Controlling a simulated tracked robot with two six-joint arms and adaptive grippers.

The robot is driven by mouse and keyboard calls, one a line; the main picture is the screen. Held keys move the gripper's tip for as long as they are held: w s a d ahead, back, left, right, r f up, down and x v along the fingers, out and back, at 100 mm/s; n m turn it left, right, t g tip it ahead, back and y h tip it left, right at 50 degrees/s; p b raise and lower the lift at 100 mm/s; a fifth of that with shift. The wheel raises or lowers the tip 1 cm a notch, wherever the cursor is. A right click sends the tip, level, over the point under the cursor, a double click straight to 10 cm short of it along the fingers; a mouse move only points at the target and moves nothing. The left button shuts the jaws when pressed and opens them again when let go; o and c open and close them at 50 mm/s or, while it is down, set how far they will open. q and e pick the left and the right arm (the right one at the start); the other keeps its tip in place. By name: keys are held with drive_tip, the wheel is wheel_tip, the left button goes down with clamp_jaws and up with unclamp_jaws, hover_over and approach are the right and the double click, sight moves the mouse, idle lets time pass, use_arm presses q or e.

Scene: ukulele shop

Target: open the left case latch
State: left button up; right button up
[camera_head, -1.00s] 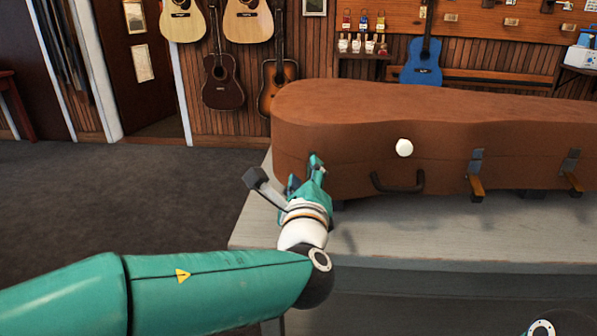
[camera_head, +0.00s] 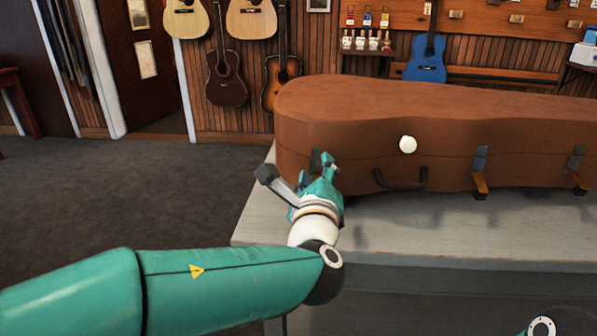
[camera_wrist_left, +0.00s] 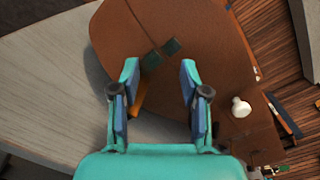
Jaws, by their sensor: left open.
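The brown guitar case (camera_head: 400,120) lies closed on a grey table. The left latch shows as a dark metal plate (camera_head: 315,158) on the case's front, partly hidden by my left gripper (camera_head: 328,168). In the left wrist view the latch's dark plates (camera_wrist_left: 161,54) lie beyond the fingertips, and its orange lever (camera_wrist_left: 138,100) shows beside the left-hand finger. My left gripper (camera_wrist_left: 160,80) is open, its fingers apart; I cannot tell whether one touches the lever. The middle latch (camera_head: 480,172) and right latch (camera_head: 575,172) have orange levers sticking outward. My right gripper is out of view.
A dark handle (camera_head: 402,181) and a round white knob (camera_head: 408,144) are on the case front, right of my left gripper. The table's front strip (camera_head: 440,230) is clear. Guitars hang on the wall behind; open carpet lies left.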

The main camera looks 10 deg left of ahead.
use_arm(q)
drive_tip(key=shift+s, duration=0.1)
drive_tip(key=s, duration=1.1)
drive_tip(key=shift+s+d, duration=0.25)
drive_tip(key=shift+s, duration=0.15)
drive_tip(key=shift+f, duration=0.1)
